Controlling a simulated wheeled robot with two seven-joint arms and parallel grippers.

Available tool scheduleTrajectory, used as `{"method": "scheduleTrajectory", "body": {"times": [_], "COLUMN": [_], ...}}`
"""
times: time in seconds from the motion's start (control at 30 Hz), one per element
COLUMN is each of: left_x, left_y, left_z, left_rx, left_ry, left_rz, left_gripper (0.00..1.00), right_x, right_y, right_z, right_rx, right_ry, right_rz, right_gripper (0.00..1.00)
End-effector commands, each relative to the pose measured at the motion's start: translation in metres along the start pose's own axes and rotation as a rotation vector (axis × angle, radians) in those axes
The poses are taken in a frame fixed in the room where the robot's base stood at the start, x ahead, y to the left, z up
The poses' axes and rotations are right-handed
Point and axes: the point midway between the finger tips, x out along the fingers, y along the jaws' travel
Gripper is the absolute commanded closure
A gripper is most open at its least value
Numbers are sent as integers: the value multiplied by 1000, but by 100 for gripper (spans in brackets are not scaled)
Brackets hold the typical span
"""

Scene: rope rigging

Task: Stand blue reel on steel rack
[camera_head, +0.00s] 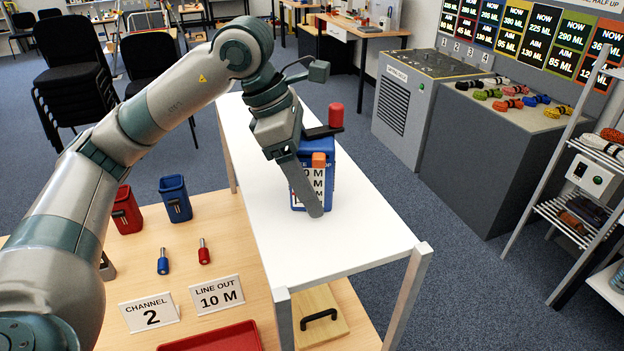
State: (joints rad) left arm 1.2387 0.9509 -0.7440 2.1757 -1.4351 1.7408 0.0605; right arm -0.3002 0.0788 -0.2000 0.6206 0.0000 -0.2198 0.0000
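A small blue cylinder with a metal tip (163,262) stands on the wooden table, left of a matching red one (204,252); it may be the blue reel, but I cannot tell for sure. A grey metal piece (107,268), partly hidden behind my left arm, may be part of the steel rack. A steel rack with shelves (560,208) also stands at the far right. My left gripper (315,212) reaches down over the white bench, in front of a blue device marked 10 M (326,185). Its finger opening and any contact are unclear. My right gripper is out of view.
The blue device has a red knob (336,115) on a black arm. Red (126,212) and blue (175,200) bins, two signs and a red tray (215,339) are on the wooden table. The near part of the white bench (345,250) is clear.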

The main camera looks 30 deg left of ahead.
Motion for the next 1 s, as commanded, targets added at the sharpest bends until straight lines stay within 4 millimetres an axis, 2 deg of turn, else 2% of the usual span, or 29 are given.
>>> {"method": "scheduleTrajectory", "body": {"times": [0.43, 0.5, 0.67, 1.0], "left_x": [-5, -8, -29, -90], "left_y": [0, 0, 1, 1], "left_z": [2, 1, 1, 1], "left_rx": [0, 0, 0, 0], "left_ry": [0, -1, -3, -3], "left_rz": [0, 1, 4, 4], "left_gripper": [30, 30, 30, 30], "right_x": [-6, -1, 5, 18], "right_y": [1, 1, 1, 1], "right_z": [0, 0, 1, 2], "right_rx": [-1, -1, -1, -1], "right_ry": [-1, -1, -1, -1], "right_rz": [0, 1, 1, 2], "right_gripper": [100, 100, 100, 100]}}
